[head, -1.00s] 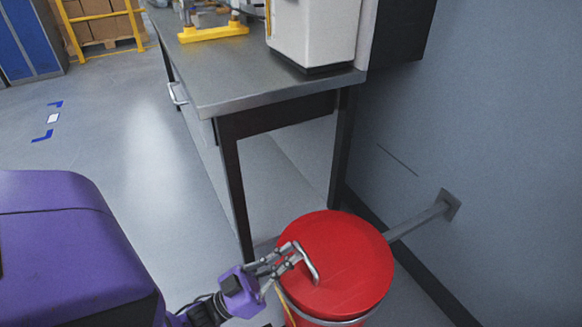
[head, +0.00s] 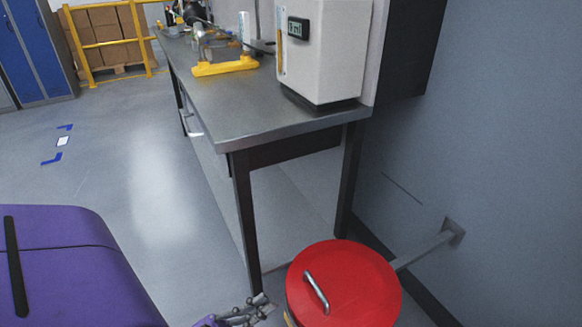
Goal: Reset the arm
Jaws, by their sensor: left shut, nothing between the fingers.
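My left gripper (head: 256,309) is at the bottom edge of the head view, just left of the red bin lid (head: 355,282). It is shut with nothing between its fingers. The lid is round and has a metal handle (head: 316,292) on top. The gripper is apart from the handle. Most of my left arm is below the frame. My right gripper is not in view.
A steel-topped bench (head: 240,110) stands behind the bin, with a white machine (head: 325,50) and a yellow fixture (head: 225,67) on it. A grey wall (head: 500,130) is on the right, with a bracket (head: 430,247) near the bin. Open floor (head: 130,170) lies left.

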